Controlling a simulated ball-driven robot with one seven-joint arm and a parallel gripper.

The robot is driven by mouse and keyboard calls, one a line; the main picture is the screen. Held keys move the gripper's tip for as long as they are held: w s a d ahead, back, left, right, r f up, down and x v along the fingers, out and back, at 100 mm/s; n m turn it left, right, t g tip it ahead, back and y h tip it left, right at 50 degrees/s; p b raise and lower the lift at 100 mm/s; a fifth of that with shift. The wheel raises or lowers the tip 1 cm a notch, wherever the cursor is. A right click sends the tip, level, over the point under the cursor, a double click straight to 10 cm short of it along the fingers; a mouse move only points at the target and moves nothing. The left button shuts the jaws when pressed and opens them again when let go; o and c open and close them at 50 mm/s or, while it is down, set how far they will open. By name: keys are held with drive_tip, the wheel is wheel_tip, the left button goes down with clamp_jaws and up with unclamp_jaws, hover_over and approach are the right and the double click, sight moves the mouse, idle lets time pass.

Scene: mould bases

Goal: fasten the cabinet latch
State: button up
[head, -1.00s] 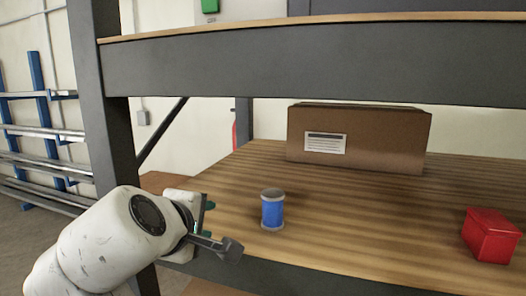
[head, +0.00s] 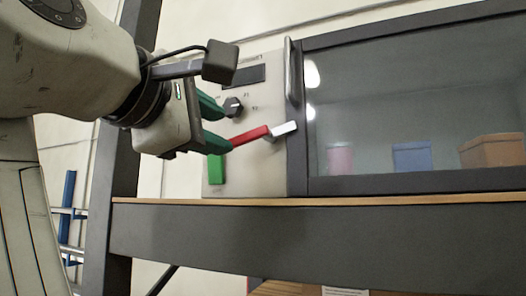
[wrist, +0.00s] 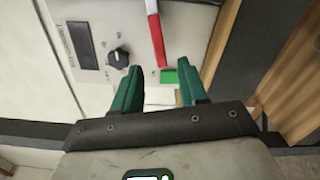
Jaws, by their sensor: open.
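The cabinet (head: 218,180) stands on the upper shelf, with a pale control panel and a dark-framed glass door (head: 345,183). The latch lever (head: 250,136) is red with a pale end piece (head: 284,129) at the door's left edge. It slants slightly upward to the right. My gripper (head: 225,130) has green fingers, open and empty, at the lever's left end. In the wrist view the red lever (wrist: 155,40) comes down toward the gap between the open fingertips (wrist: 160,68). I cannot tell whether they touch it.
The panel carries a black knob (head: 233,107), a dark display (head: 244,76) and a green block (head: 217,169), close around my fingers. A vertical door handle (head: 291,72) stands out above the lever. The shelf edge (head: 320,201) runs below.

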sight(237, 140)
drive_tip(key=p+x, duration=0.1)
drive_tip(key=x, duration=0.6)
drive_tip(key=shift+w+d, duration=0.1)
drive_tip(key=shift+w, duration=0.3)
clamp_jaws()
